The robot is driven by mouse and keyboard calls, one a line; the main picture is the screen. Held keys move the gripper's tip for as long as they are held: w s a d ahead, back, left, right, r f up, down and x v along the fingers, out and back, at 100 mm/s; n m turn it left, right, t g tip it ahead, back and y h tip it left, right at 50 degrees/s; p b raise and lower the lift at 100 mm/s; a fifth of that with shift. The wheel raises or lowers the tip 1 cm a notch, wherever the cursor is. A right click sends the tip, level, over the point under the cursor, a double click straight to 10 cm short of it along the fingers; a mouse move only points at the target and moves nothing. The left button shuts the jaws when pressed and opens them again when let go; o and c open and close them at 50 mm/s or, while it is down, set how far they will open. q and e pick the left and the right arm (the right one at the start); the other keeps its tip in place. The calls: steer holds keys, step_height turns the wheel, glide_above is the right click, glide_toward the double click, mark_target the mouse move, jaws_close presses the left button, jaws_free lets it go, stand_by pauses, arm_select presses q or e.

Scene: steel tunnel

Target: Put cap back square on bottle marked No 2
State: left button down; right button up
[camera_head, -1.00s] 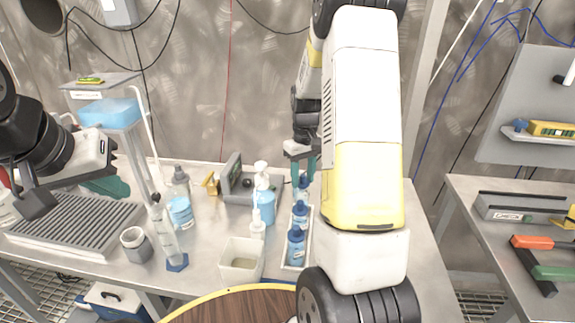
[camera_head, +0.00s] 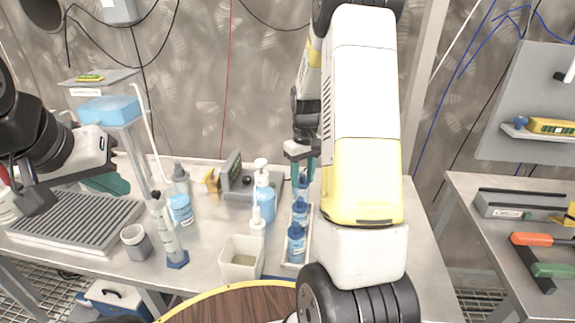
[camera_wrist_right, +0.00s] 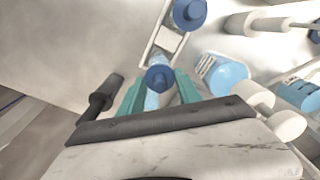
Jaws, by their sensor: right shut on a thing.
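Several blue-capped bottles stand in a row in a narrow white tray (camera_head: 290,263) on the bench. A near bottle (camera_head: 296,243) and a middle bottle (camera_head: 300,211) have caps on. My right gripper (camera_head: 302,172) points down at the far end of the row, its teal fingers shut on a blue cap (camera_wrist_right: 160,78). Light blue bottle colour shows beside this cap in the right wrist view. I cannot tell whether the cap sits square, and no number is readable. My left gripper (camera_head: 108,183) is at the far left, above a ribbed rack, its opening unclear.
A pump bottle (camera_head: 264,195), a white square tub (camera_head: 240,261) and a grey device (camera_head: 236,180) stand left of the tray. A squeeze bottle (camera_head: 180,197), a cylinder (camera_head: 167,232) and a grey cup (camera_head: 134,240) are further left. My right arm hides the bench right of the tray.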

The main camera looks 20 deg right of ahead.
steer(key=shift+f, duration=0.4)
stand_by(0.6)
steer(key=o, duration=1.4)
steer(key=shift+o, duration=0.3)
steer(key=o, duration=0.6)
steer(key=shift+c, duration=0.2)
steer(key=shift+r, duration=0.15)
steer(key=shift+r, duration=3.35)
